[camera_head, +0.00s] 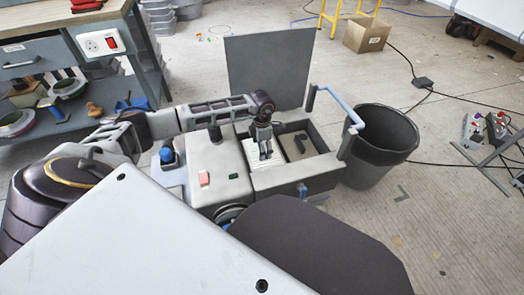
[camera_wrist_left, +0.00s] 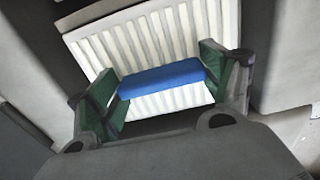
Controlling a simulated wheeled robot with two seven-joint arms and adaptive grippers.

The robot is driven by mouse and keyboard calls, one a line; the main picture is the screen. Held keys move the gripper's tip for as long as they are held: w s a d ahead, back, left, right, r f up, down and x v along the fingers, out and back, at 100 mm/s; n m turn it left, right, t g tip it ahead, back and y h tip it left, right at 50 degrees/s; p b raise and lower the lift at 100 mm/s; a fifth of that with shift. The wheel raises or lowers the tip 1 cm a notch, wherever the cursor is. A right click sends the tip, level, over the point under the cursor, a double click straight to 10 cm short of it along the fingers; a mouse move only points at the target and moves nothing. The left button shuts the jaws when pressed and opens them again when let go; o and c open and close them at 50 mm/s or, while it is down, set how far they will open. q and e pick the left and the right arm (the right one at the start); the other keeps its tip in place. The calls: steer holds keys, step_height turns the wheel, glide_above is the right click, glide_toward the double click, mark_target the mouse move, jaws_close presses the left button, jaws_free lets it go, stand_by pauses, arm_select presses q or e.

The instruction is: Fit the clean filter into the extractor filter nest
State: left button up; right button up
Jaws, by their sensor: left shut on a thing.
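The clean filter has white pleats (camera_wrist_left: 150,38) and a blue grip bar (camera_wrist_left: 162,78). My left gripper (camera_wrist_left: 160,82) is shut on the blue bar, with a green pad at each end of it. In the head view, my left gripper (camera_head: 265,150) points down into the left part of the extractor's open box (camera_head: 300,182). The white filter (camera_head: 256,157) shows under it, inside the box walls. Whether the filter is fully seated in the nest I cannot tell; its lower edges are hidden. My right gripper is not in view.
A dark lid panel (camera_head: 268,70) stands upright behind the box. A bent blue bar (camera_head: 340,105) rises at the box's right side, next to a black bin (camera_head: 380,150). The box's right compartment (camera_head: 305,143) holds a dark part. A workbench (camera_head: 60,30) stands at the left.

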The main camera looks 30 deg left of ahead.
arm_select(q)
steer(key=shift+f, duration=0.55)
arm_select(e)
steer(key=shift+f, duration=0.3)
arm_select(q)
steer(key=shift+f, duration=0.1)
steer(key=o, duration=1.1)
steer(key=shift+o, duration=0.2)
step_height(320, 180, up, 2)
steer(key=shift+r+p, duration=0.1)
steer(key=shift+p, duration=0.25)
step_height(320, 180, up, 8)
steer(key=p, duration=0.3)
steer(key=shift+r, duration=0.15)
steer(key=shift+r+p, duration=0.35)
steer(key=shift+r, duration=0.55)
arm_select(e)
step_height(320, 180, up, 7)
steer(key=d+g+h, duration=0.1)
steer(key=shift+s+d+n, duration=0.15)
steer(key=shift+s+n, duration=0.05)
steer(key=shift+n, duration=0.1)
